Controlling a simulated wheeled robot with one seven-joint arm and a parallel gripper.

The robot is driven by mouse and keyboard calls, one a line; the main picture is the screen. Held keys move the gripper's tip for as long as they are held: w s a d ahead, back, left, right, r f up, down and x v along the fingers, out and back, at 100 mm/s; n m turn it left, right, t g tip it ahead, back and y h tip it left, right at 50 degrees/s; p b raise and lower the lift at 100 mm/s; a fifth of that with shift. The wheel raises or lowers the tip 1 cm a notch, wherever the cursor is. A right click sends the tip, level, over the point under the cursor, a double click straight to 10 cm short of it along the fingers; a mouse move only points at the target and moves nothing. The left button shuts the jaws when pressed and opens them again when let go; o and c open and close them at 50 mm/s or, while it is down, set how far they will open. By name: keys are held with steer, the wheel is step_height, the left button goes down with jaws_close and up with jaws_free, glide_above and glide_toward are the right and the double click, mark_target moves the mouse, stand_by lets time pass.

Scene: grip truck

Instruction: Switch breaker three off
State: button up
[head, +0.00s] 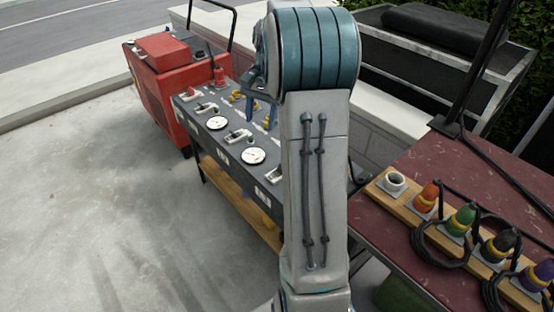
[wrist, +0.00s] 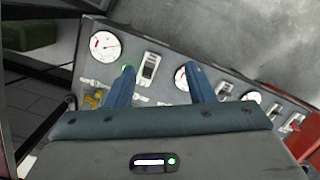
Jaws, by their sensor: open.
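The dark grey breaker panel (head: 232,150) stands left of my arm in the head view, with white breaker switches and round gauges along its top. One breaker switch (head: 238,135) lies between two gauges. In the wrist view a breaker switch (wrist: 150,67) shows between the fingertips of my gripper (wrist: 160,68), and another switch (wrist: 225,90) shows to the right. The labels are too small to read, so I cannot tell which is breaker three. My gripper is open and empty over the panel; I cannot tell whether a finger touches it. In the head view my arm partly hides the gripper.
A red wheeled machine (head: 165,72) stands at the panel's far end. At right is a dark red table (head: 400,230) with a wooden strip (head: 456,240) of coloured plugs and black cables. A low wall runs behind. The concrete floor (head: 90,200) at left is clear.

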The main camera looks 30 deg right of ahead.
steer(key=w+d+f+m+y+b, duration=0.1)
steer(key=w+d+f+m, duration=0.15)
steer(key=d+f, duration=0.4)
steer(key=w+d+f+m+y+b, duration=0.1)
steer(key=d+f+m, duration=0.2)
steer(key=d+f, duration=0.4)
steer(key=x, duration=0.6)
steer(key=b+x, duration=0.1)
steer(key=x, duration=0.5)
steer(key=shift+d, duration=0.25)
steer(key=c, duration=1)
